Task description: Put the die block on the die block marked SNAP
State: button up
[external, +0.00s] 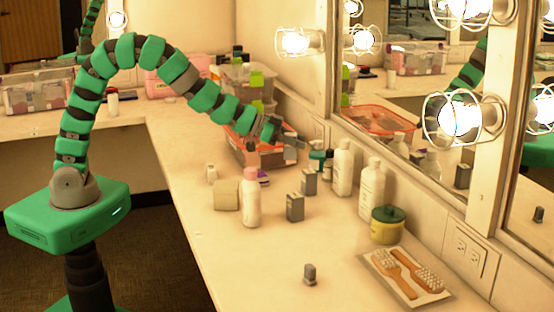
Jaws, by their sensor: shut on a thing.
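My gripper (283,142) is at the end of the green segmented arm, above the counter near the orange-rimmed bin. It is shut on a small grey thing (290,153) that looks like a die block; the fingers partly hide it. Two upright grey die blocks stand on the counter below and to the right of my gripper: one in front (295,208) and one a little farther back (309,182).
A white bottle with a pink cap (250,203) and a beige box (226,195) stand left of the blocks. A tray with brushes (407,277) lies at front right. The front left counter is clear.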

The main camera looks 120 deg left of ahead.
jog(key=w+a, duration=0.2)
jog(key=w, duration=0.1)
jog(key=w+a, duration=0.1)
jog(key=w, duration=0.1)
jog(key=shift+w+f, duration=0.15)
jog(key=shift+f, duration=0.2)
jog(key=shift+f+b, duration=0.9)
jog(key=shift+f, duration=0.9)
jog(key=shift+r, duration=0.1)
jog(key=o, duration=1.1)
